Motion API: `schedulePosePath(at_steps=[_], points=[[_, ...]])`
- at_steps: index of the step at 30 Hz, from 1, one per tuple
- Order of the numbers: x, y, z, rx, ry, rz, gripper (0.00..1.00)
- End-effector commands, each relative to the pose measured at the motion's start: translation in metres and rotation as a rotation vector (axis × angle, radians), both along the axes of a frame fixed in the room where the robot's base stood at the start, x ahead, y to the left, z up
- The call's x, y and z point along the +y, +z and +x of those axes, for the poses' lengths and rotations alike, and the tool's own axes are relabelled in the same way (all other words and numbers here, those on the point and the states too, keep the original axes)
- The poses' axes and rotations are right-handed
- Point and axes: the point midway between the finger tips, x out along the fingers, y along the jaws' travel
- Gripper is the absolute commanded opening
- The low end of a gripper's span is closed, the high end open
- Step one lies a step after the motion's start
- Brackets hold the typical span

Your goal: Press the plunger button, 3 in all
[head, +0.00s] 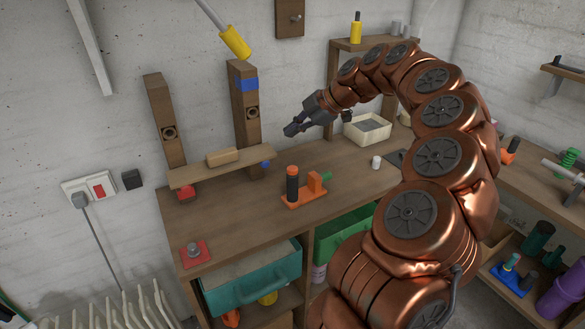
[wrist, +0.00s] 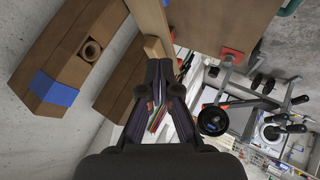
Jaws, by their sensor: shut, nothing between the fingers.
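A grey round plunger button (head: 194,249) stands on a red square plate at the front left corner of the wooden bench. In the wrist view, a red plate with a grey part (wrist: 231,55) shows at the bench edge, right of the fingers. My gripper (head: 290,131) is above the back of the bench, pointing left, well apart from the button. Its dark fingers (wrist: 160,68) are together and empty in the wrist view.
An orange fixture with a black upright handle (head: 293,185) stands mid-bench. Wooden posts (head: 246,105) and a plank shelf (head: 225,165) with a block rise at the back left. A cream bin (head: 367,130) and a white cup (head: 376,162) are farther right. The bench's front left is mostly clear.

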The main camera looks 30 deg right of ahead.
Motion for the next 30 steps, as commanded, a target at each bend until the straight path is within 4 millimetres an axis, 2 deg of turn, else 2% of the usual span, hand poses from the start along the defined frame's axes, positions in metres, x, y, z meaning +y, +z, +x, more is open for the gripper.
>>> schedulePosePath(at_steps=[3,17,23,30], points=[[-0.005,-0.001,0.0,-0.008,0.0,-0.006,0.0],[-0.004,-0.005,0.0,-0.007,0.0,-0.006,0.0],[-0.004,-0.019,0.0,-0.006,0.0,-0.006,0.0],[-0.004,-0.046,0.0,-0.005,0.0,-0.005,0.0]])
